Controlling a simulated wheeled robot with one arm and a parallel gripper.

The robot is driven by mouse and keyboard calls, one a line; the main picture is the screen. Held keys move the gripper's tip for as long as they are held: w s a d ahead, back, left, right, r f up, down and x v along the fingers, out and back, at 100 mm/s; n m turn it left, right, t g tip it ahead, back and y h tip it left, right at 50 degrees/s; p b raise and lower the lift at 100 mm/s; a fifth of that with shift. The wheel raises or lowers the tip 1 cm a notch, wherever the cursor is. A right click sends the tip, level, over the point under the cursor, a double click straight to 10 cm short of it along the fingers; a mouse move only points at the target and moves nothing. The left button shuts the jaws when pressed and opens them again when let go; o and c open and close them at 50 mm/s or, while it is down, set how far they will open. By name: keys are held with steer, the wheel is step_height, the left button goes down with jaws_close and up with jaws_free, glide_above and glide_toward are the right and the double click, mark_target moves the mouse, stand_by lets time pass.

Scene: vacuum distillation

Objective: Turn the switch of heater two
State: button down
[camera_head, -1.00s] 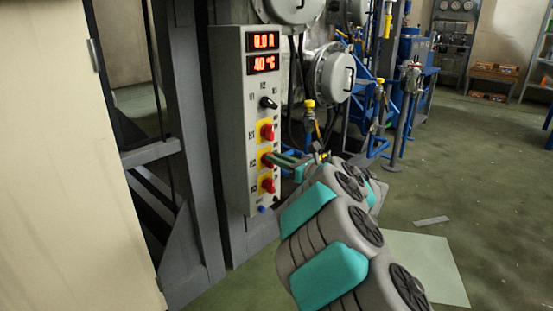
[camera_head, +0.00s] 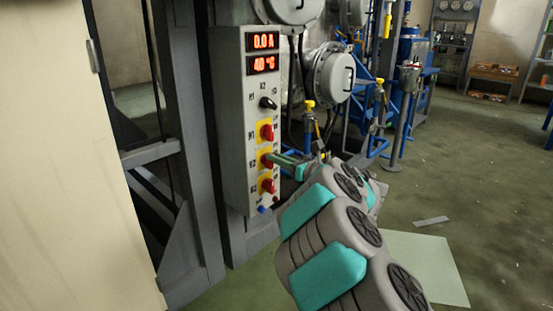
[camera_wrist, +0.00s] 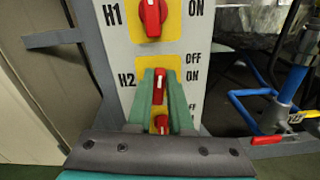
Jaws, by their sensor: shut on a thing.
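The heater two switch is a red knob with a white mark, next to the label H2 on the grey control panel (camera_head: 232,120). In the wrist view, the H2 switch (camera_wrist: 160,84) sits on a yellow plate between the green fingers of my gripper (camera_wrist: 159,80). The fingers are shut on it, and its white mark points roughly up in that view. OFF and ON are printed to its right. In the head view, my gripper (camera_head: 274,158) reaches the panel from the right at the middle red switch and partly hides it.
The red H1 switch (camera_wrist: 152,17) is above and another red switch (camera_wrist: 160,123) is just below, close to my fingers. A black knob (camera_head: 268,103) and displays reading 0.0 A and 40 °C are higher up. Blue pipework (camera_wrist: 290,85) stands to the right.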

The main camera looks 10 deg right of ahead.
steer(key=shift+w+d+f+m+p, duration=0.25)
steer(key=shift+m+p, duration=0.9)
steer(key=shift+m, duration=1.55)
steer(key=shift+d+f+m+p, duration=0.15)
steer(key=shift+f+m+p, duration=0.25)
steer(key=shift+m+p, duration=1.55)
steer(key=shift+w+d+f+m+p, duration=0.2)
steer(key=shift+f+m+p, duration=0.15)
steer(key=shift+m, duration=3.1)
steer(key=c, duration=0.8)
jaws_free()
steer(key=shift+v, duration=3.85)
